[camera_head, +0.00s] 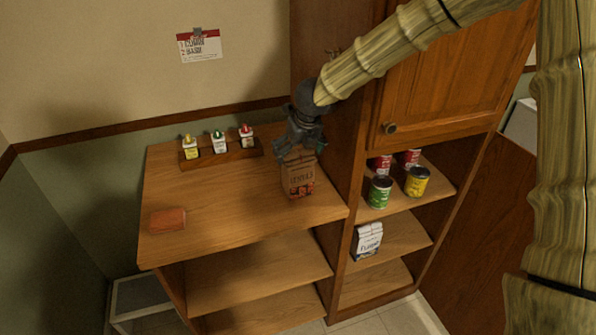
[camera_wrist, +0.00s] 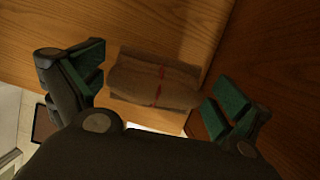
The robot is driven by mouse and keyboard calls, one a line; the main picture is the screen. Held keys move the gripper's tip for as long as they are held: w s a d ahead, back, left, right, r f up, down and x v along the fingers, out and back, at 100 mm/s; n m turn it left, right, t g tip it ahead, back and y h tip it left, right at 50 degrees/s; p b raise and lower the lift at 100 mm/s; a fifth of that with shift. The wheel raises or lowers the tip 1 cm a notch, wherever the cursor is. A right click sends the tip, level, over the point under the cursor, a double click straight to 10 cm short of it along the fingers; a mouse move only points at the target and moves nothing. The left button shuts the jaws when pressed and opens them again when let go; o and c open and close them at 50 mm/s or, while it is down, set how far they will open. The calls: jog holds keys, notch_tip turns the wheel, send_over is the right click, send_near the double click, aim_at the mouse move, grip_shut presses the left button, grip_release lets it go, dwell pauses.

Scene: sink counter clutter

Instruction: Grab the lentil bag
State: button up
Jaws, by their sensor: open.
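A brown paper bag with dark print (camera_head: 298,178) stands upright near the right front of the wooden counter top; its label is too small to read surely, so I cannot tell if it is the lentil bag. My gripper (camera_head: 301,150) is just above it, pointing down. In the wrist view the bag's folded top (camera_wrist: 153,80), with a red mark, lies between the two green-padded fingers of my open gripper (camera_wrist: 155,90). There is a gap to each finger. A white bag with dark print (camera_head: 367,240) stands on the shelf at right.
A wooden rack (camera_head: 221,156) holds several small bottles at the back of the counter. A reddish-brown block (camera_head: 168,219) lies at front left. Cans, including a green one (camera_head: 380,191), stand on the right shelf. A tall cabinet (camera_head: 340,150) rises right beside the bag.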

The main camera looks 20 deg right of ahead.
jog(key=shift+p+x, duration=0.35)
jog(key=shift+x, duration=1.4)
jog(key=shift+s, duration=0.1)
jog(key=c, duration=1.2)
jog(key=shift+o, duration=0.2)
jog(key=shift+r, duration=0.1)
